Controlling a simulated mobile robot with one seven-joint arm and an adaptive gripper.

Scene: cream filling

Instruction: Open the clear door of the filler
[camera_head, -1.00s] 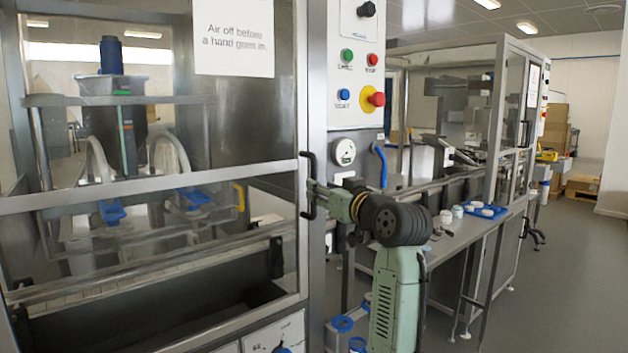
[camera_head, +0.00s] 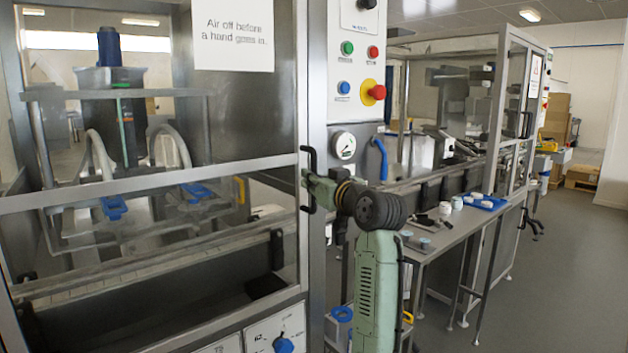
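The clear door (camera_head: 150,190) of the filler fills the left of the view, a large see-through panel in a grey metal frame. I see no clear gap at its right edge. Its black upright handle (camera_head: 309,165) is on that edge. My green arm reaches in from the lower right, and my gripper (camera_head: 307,181) is at the handle's middle, in front of or around it. The fingers are too small and overlapped to show whether they are closed on it. Behind the panel are blue-tipped nozzles (camera_head: 113,208), hoses and a hopper (camera_head: 110,85).
A control panel (camera_head: 356,70) with buttons, a red emergency stop (camera_head: 376,92) and a gauge (camera_head: 343,146) stands right of the door. A bench (camera_head: 455,235) with jars and a blue tray (camera_head: 488,202) lies beyond my arm. Grey floor (camera_head: 570,260) is clear at right.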

